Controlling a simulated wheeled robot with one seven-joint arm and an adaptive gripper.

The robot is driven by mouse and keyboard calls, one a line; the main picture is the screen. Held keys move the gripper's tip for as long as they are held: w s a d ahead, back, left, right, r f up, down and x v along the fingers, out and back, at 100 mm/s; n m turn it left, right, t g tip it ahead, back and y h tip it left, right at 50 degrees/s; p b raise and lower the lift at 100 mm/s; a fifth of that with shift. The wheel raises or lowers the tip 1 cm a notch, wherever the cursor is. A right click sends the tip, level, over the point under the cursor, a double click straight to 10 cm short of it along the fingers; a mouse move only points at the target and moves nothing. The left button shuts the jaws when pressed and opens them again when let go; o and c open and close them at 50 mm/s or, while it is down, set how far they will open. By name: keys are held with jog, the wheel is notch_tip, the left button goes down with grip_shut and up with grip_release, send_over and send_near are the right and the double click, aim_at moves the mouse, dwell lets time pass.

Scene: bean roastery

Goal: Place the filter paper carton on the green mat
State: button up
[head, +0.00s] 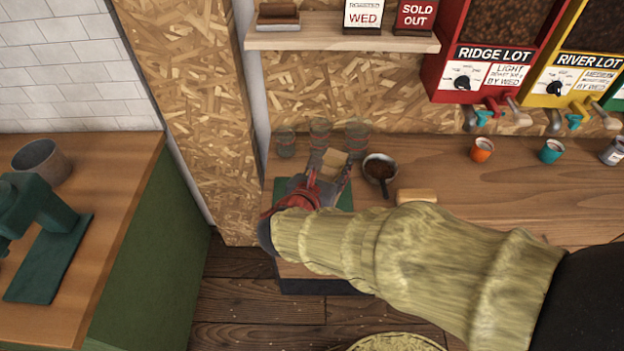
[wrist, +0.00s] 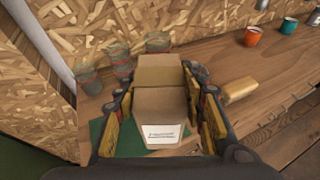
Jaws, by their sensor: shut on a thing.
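The filter paper carton is a brown box with a white label; it shows in the wrist view (wrist: 160,103) and partly in the head view (head: 335,157). My gripper (head: 326,175) is shut on the carton, with a finger on each side of it, as the wrist view shows (wrist: 163,108). The green mat (head: 344,198) lies on the wooden counter under my gripper and is mostly covered by it. In the wrist view the mat (wrist: 97,128) shows below and left of the carton. I cannot tell whether the carton touches the mat.
Several glasses (head: 320,135) stand behind the carton along the wall. A dark pan (head: 379,168) with brown contents and a tan block (head: 417,196) are to the right. An orange cup (head: 481,150) and a teal cup (head: 551,151) stand farther right. The counter between is clear.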

jog(key=w+a+f+b, duration=0.4)
jog(key=w+f, duration=0.3)
jog(key=f, duration=0.3)
jog(key=shift+a+f+b, duration=0.25)
jog(key=shift+b, duration=0.05)
jog(key=shift+f, duration=0.2)
jog(key=o, duration=1.2)
